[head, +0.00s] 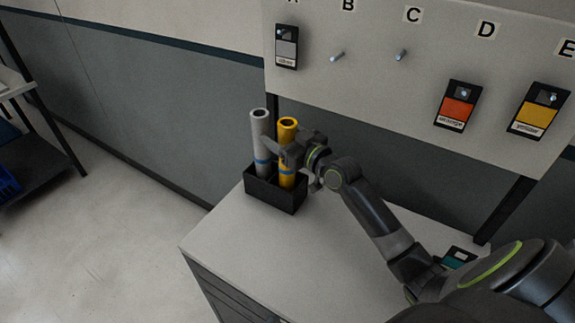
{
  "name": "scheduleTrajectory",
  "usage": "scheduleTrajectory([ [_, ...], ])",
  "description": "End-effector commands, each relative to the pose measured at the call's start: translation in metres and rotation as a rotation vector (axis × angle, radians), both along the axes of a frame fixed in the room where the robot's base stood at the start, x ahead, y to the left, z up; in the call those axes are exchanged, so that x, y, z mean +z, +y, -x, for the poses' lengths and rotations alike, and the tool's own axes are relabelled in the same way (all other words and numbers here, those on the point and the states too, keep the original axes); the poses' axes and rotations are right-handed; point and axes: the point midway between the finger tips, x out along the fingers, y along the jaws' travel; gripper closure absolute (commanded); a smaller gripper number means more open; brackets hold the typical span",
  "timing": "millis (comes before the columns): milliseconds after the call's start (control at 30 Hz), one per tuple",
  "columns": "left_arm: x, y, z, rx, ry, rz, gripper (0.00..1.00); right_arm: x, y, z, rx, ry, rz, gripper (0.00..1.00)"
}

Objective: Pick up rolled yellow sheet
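The rolled yellow sheet (287,180) stands upright in a black open box (275,196) on the white cabinet top. My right gripper (283,152) is at the upper half of the yellow roll, reaching in from the right. One finger shows at the roll's left side, and the gripper hides part of the roll. I cannot tell whether the fingers are closed on it. My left gripper is not in view.
A rolled grey-white sheet (260,130) stands close left of the yellow one in the same box. The cabinet top (290,255) is clear in front. A pegboard panel (370,85) with lettered pegs and hanging sample cards rises behind. A teal card (458,257) lies near my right arm.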

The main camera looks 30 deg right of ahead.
Motion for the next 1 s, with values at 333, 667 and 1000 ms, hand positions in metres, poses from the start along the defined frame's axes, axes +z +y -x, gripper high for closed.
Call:
scheduleTrajectory([
  [333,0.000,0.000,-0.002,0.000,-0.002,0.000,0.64,0.000,0.000,0.000,0.000,0.000,0.000,0.80],
  [667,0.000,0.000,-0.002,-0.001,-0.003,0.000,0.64,0.001,0.000,0.000,0.000,-0.001,0.000,0.94],
  [1000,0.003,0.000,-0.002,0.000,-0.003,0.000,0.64,0.027,0.000,0.000,0.002,-0.005,0.003,0.94],
])
